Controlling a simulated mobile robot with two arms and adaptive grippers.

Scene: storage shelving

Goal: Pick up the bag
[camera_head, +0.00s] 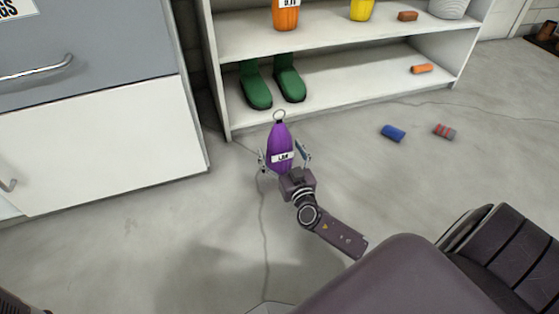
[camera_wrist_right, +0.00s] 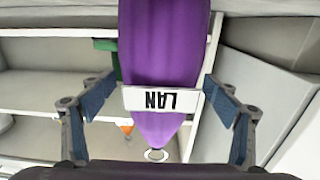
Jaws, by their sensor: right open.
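The bag (camera_head: 279,138) is purple and tapered, with a white label and a ring at its top end. It shows in front of the low shelf in the head view. In the right wrist view the bag (camera_wrist_right: 165,45) fills the upper middle, its label reading LAN upside down. My right gripper (camera_head: 283,158) is open, with one finger on each side of the bag. In the wrist view gaps show between both fingers and the bag, so they appear not to touch it. What supports the bag is hidden. My left gripper is not in view.
A white shelf (camera_head: 340,95) holds green boots (camera_head: 256,88), an orange container (camera_head: 286,15) and other items. A grey-and-white cabinet (camera_head: 100,150) stands at left. A blue item (camera_head: 393,133) and a red-grey item (camera_head: 444,131) lie on the floor at right.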

